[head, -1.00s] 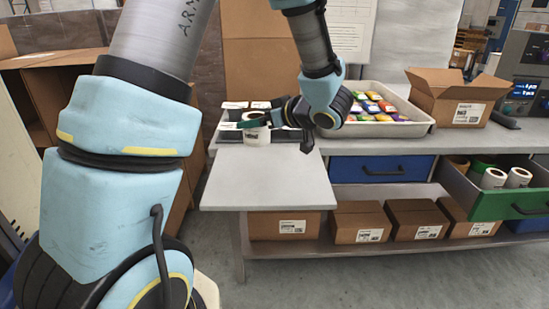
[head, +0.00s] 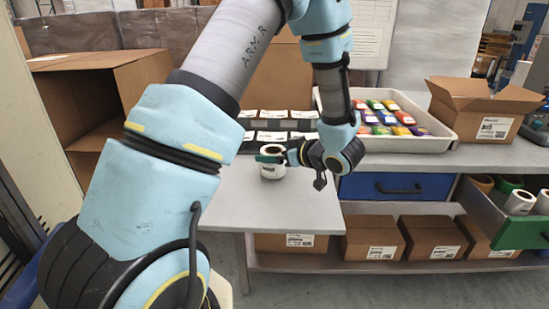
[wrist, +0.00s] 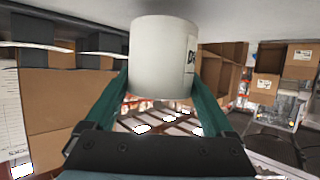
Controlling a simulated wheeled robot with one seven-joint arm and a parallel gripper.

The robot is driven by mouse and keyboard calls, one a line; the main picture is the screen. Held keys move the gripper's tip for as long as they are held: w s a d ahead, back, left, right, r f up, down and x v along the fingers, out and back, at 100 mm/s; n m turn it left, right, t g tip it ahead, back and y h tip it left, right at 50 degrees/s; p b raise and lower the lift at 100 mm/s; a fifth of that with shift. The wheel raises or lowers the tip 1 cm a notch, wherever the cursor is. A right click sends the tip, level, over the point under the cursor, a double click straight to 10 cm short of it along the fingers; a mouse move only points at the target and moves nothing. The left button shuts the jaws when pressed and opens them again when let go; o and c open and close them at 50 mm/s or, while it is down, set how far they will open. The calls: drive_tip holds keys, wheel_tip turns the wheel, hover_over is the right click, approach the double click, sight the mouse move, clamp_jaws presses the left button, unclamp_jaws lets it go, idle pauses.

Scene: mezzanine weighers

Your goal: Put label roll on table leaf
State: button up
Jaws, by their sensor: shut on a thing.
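The label roll (head: 272,170) is white with a dark core and black print. My gripper (head: 271,158) is shut on it, its green fingers on either side. In the wrist view the roll (wrist: 163,58) fills the space between the fingertips (wrist: 160,85). The table leaf (head: 270,208) is a plain grey flap at the left front of the bench. The roll is upright over the back part of the leaf; I cannot tell whether its base touches the surface.
Dark bins with white labels (head: 272,136) stand behind the leaf. A pale tray (head: 445,132) of colourful packets and an open carton (head: 488,108) are to the right. An open green-fronted drawer (head: 522,232) holds more rolls. The front of the leaf is clear.

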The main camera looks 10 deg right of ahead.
drive_tip(key=shift+f, duration=0.65)
drive_tip(key=shift+f, duration=0.2)
drive_tip(key=o, duration=1.2)
drive_tip(key=shift+o, duration=0.2)
drive_tip(key=shift+r, duration=0.1)
drive_tip(key=shift+s+d+r, duration=0.1)
drive_tip(key=shift+r, duration=0.05)
drive_tip(key=b+v, duration=0.1)
drive_tip(key=v, duration=1)
drive_tip(key=shift+s+r+b, duration=0.15)
drive_tip(key=shift+s+b, duration=0.15)
drive_tip(key=shift+b, duration=0.05)
drive_tip(key=shift+d, duration=0.15)
